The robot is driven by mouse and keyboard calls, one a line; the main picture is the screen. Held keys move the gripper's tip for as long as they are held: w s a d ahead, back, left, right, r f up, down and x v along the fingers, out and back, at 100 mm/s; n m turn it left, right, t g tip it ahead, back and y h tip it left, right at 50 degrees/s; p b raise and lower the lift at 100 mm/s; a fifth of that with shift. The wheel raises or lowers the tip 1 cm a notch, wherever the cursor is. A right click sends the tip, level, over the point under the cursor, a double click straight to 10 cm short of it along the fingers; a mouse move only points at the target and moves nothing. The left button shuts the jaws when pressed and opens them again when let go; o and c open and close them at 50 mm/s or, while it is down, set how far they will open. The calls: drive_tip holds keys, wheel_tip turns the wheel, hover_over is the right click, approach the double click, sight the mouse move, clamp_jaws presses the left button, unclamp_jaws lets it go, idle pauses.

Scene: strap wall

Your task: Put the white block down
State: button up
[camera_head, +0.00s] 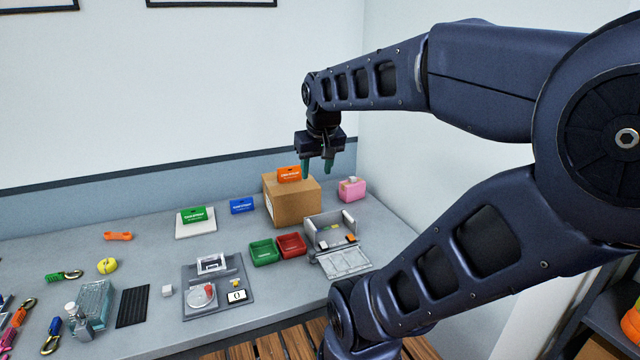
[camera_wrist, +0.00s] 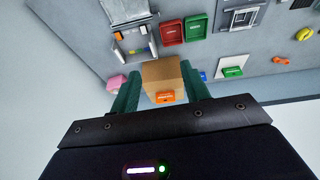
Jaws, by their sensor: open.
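My gripper (camera_head: 316,170) points down over the cardboard box (camera_head: 295,206) at the back of the table, well away from the white block. Its green fingers are apart with nothing between them. In the wrist view my gripper (camera_wrist: 158,72) spreads on both sides of the box (camera_wrist: 162,76), which has an orange card on top.
Red (camera_head: 291,245) and green (camera_head: 263,251) trays and an open grey case (camera_head: 331,232) stand before the box. A pink box (camera_head: 352,189) is right of it. A grey fixture board (camera_head: 218,284) lies right of the white block.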

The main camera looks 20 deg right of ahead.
drive_tip(key=shift+t, duration=0.3)
drive_tip(key=shift+s+a+f, duration=0.2)
drive_tip(key=shift+s+f, duration=0.5)
drive_tip(key=shift+s, duration=0.25)
drive_tip(key=shift+s+a+f, duration=0.15)
drive_tip(key=shift+s+f, duration=0.5)
drive_tip(key=shift+s, duration=0.25)
